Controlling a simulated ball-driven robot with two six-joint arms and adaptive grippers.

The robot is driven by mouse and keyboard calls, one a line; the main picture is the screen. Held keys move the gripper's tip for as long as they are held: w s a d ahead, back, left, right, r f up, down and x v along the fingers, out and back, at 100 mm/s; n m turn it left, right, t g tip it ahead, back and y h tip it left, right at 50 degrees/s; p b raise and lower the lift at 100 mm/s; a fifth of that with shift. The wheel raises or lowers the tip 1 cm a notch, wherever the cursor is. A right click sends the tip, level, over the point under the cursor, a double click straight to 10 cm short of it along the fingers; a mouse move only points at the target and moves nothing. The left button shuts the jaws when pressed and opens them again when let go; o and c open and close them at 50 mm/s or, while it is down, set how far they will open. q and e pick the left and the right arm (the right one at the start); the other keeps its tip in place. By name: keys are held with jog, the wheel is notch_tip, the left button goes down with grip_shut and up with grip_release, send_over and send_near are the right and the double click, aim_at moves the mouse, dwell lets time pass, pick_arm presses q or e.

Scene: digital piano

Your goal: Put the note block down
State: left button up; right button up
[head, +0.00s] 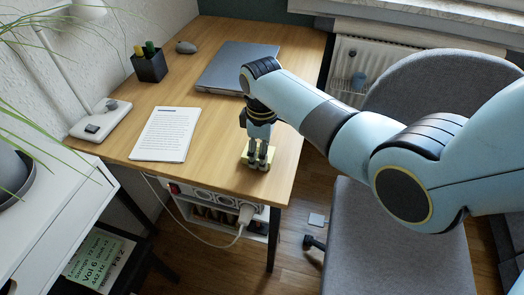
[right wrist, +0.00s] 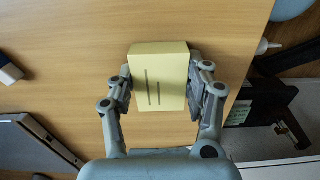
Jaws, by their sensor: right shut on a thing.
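The note block (head: 245,153) is a pale yellow pad near the front right corner of the wooden desk (head: 222,165). My right gripper (head: 260,162) reaches down over it from the right. In the right wrist view the note block (right wrist: 159,78) sits between the two fingers, with a finger pressed to each side. The gripper is shut on it. Two dark lines mark its face. Desk wood shows behind the block; I cannot tell whether it touches the desk. My left gripper is not in view.
A paper sheet (head: 165,134) lies left of the block, and a closed laptop (head: 235,66) behind it. A grey chair (head: 365,225) is right of the desk. Desk between paper and block is clear.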

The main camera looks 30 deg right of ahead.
jog(key=shift+r, duration=0.1)
jog(key=o, duration=1.2)
jog(key=shift+c, duration=0.2)
jog(key=shift+r, duration=0.35)
notch_tip(320, 180, up, 11)
jog(key=p, duration=0.2)
jog(key=shift+r, duration=0.15)
jog(key=shift+s, duration=0.1)
